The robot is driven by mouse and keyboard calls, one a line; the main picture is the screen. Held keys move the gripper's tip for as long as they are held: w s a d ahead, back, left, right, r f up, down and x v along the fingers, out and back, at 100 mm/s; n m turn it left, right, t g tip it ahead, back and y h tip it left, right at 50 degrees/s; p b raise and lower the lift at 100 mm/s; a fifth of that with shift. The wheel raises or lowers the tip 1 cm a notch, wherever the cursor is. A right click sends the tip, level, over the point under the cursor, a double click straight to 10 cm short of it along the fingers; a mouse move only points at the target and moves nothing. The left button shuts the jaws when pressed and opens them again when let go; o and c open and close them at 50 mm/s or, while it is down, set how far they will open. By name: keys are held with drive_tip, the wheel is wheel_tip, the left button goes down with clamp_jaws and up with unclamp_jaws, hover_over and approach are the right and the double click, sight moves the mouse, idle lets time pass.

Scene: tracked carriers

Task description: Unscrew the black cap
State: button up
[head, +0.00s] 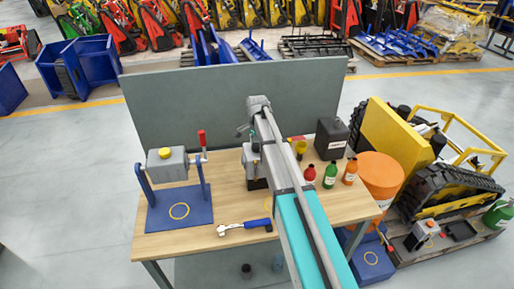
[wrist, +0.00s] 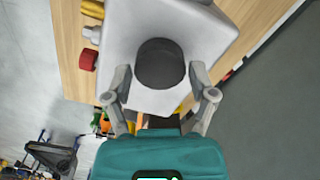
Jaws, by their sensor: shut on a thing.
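The black cap (wrist: 160,60) is a round dark knob on top of a pale grey body (wrist: 205,30), seen from above in the wrist view. My gripper (wrist: 160,74) has one finger on each side of the cap and is shut on it. The cap still sits against the grey body; whether it has turned cannot be told. In the head view a grey unit with a dark base (head: 256,183) stands mid-table under my arm. My arm hides the cap and most of the gripper there.
On the wooden table (head: 225,215), a grey tank in a blue stand (head: 150,190) is at left. A blue-handled wrench (head: 243,227) lies in front. Bottles (head: 330,175) and a dark canister (head: 331,138) stand at right. A grey panel (head: 180,105) rises behind.

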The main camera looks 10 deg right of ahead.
drive_tip(key=n, duration=0.4)
drive_tip(key=shift+n, duration=0.3)
drive_tip(key=shift+n, duration=0.3)
drive_tip(key=shift+n, duration=0.3)
drive_tip(key=n, duration=0.6)
drive_tip(key=shift+n, duration=1.3)
drive_tip(key=n, duration=0.3)
drive_tip(key=shift+n, duration=0.4)
drive_tip(key=n, duration=0.5)
drive_tip(key=shift+n, duration=0.4)
